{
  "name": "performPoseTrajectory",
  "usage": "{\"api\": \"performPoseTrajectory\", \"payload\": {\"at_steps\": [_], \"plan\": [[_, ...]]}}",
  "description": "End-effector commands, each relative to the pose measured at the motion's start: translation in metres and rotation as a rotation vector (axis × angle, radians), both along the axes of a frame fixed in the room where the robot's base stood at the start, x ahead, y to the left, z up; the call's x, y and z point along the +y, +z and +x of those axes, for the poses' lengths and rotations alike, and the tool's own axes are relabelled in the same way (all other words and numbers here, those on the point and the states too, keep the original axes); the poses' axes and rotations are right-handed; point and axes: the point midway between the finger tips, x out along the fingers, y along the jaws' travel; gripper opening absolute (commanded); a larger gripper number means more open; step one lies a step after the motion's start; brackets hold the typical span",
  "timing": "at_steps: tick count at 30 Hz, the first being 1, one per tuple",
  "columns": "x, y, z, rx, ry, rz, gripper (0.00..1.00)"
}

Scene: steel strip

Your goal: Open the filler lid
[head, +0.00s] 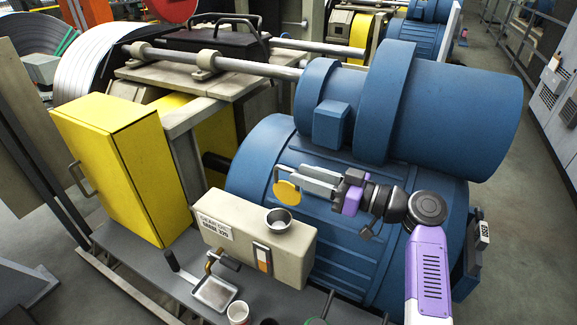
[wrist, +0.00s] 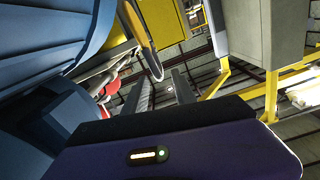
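A round yellow lid (head: 287,193) stands tilted up, just above and behind a round metal filler cup (head: 278,220) on the beige gearcase box (head: 240,232). The cup's mouth shows uncovered. A thin bent grey rod shows beside the lid. My gripper (head: 303,179) reaches in from the right, its fingertips close to the lid and rod; I cannot tell whether they touch.
A large blue motor housing (head: 455,115) stands behind and right of my arm. A yellow cabinet (head: 120,165) is at the left. On the grey bench lie a metal tray (head: 213,292) and a white cup (head: 238,313). A brass tap (head: 210,262) sticks out from the box.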

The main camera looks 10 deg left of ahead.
Motion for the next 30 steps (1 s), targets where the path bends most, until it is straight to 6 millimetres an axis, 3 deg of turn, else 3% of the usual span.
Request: {"api": "performPoseTrajectory", "payload": {"at_steps": [3,9,20,25,30], "plan": [[0.019,0.002,0.006,0.003,0.003,0.000,0.32],[0.040,0.001,0.014,0.002,0.001,-0.001,0.32],[0.046,-0.001,0.017,0.001,-0.001,-0.002,0.32],[0.045,-0.001,0.017,0.001,-0.001,-0.002,0.03],[0.045,-0.001,0.017,0.001,-0.001,-0.002,0.00]]}}
